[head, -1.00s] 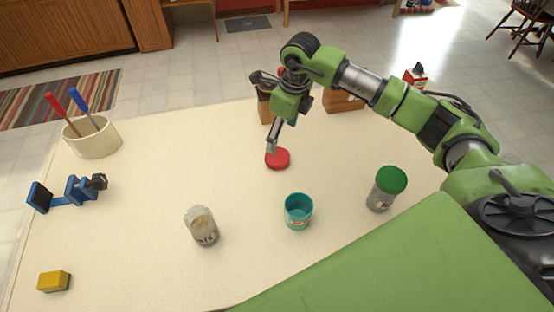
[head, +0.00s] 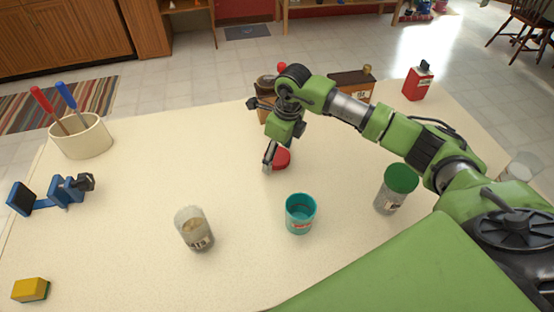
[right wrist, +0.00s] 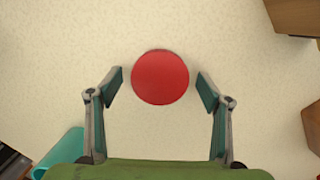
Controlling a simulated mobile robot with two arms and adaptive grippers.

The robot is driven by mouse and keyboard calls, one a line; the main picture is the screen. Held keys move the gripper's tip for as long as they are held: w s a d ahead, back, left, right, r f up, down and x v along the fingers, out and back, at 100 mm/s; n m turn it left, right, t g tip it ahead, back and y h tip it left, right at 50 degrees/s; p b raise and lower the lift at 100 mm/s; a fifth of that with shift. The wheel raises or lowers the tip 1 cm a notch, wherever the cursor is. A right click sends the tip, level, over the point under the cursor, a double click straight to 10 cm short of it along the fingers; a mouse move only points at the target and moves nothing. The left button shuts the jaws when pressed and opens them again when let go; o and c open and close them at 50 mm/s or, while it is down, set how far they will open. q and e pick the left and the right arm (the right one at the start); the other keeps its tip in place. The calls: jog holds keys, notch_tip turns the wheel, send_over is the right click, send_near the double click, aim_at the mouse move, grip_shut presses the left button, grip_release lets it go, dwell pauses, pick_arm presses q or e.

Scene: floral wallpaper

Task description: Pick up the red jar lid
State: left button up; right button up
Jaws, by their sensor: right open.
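The red jar lid (head: 282,158) lies flat on the cream table, partly hidden by my right gripper in the head view. My right gripper (head: 268,165) points down at the lid, its fingers beside it. In the right wrist view the lid (right wrist: 160,78) is a plain red disc between the two fingertips of the open right gripper (right wrist: 160,87). The height of the fingertips above the table is hard to tell. My left gripper is not in view.
A teal cup (head: 300,214) stands in front of the lid, with a glass jar (head: 194,228) to its left and a green-lidded jar (head: 393,188) to its right. Brown boxes stand behind my gripper, including one (head: 350,84). The table's left middle is mostly clear.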

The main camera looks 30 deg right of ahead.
jog(key=c, duration=0.9)
jog(key=shift+r, duration=0.1)
